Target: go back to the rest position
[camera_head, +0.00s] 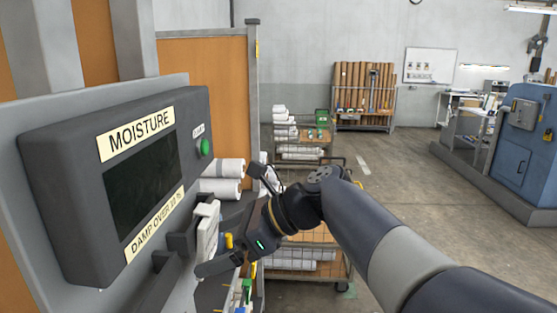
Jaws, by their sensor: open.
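My arm reaches in from the lower right, and my gripper (222,256) is at the lower centre-left, below and right of the moisture panel (60,190). It is open. One dark, rounded finger shows pointing left; the other is hard to make out. A pale handheld-looking device (207,228) stands upright at a dark bracket (181,242) under the panel, right beside my gripper. I cannot tell whether the fingers touch it.
The panel has a dark screen (140,185) and a green button (205,147). A cart (325,240) with white rolls stands behind my gripper. A blue machine (530,150) is at the right. Open floor (400,180) lies between.

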